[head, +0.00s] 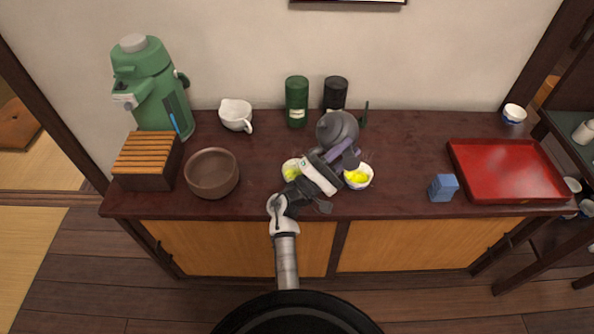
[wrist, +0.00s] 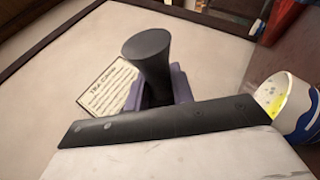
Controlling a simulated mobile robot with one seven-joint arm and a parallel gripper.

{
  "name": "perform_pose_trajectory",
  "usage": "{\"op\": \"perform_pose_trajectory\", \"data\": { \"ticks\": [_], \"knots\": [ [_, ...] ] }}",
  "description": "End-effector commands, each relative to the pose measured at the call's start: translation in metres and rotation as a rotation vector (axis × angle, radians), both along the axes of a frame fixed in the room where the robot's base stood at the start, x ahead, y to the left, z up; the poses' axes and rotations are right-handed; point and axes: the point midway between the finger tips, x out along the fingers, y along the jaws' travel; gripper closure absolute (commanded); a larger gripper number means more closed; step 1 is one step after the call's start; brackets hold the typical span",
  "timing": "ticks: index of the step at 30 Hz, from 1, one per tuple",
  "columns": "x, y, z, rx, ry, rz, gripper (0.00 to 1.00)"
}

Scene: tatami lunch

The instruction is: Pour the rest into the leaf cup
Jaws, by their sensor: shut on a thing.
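My gripper (head: 343,152) is shut on the dark handle (wrist: 148,50) of a grey teapot (head: 338,127), its purple fingers around the handle. The teapot is over the counter, beyond the cups; its spout and exact tilt are hidden. One small cup (head: 365,185) stands just right of my gripper with yellow liquid in it. In the wrist view a white cup with a blue band (wrist: 296,110) holds yellow liquid. Another small cup (head: 291,170) with yellow-green contents is left of my gripper, partly covered by it. I cannot tell which cup bears a leaf.
A brown bowl (head: 212,185), slatted box (head: 147,160), green air pot (head: 150,90) and white pitcher (head: 236,115) stand left. Green (head: 297,100) and black (head: 335,92) canisters stand behind. A blue block (head: 443,188) and red tray (head: 508,170) are right.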

Motion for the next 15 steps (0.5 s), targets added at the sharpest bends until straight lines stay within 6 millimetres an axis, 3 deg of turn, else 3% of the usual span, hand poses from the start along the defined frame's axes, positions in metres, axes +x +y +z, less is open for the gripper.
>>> {"op": "perform_pose_trajectory", "data": {
  "ticks": [15],
  "knots": [
    [0.0063,0.0015,0.0103,-0.058,-0.021,0.000,1.00]
  ]
}}
